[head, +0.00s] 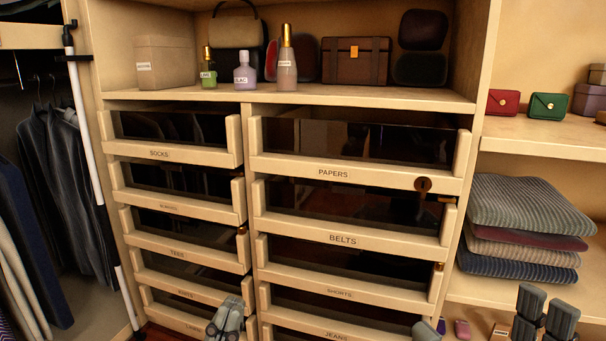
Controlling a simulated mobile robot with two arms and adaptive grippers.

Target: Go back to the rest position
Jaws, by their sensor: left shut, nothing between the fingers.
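My left gripper (232,312) shows at the bottom edge, left of centre. Its grey fingers are together and hold nothing. It is in front of the lower drawers, near the left column's bottom drawers; the picture does not show whether it touches them.
Labelled drawers, such as PAPERS (350,173) and SOCKS (170,153), fill the middle. Bottles, bags and boxes stand above. Folded knitwear (528,214) lies on the right shelf. Clothes hang left beside a white pole (85,115).

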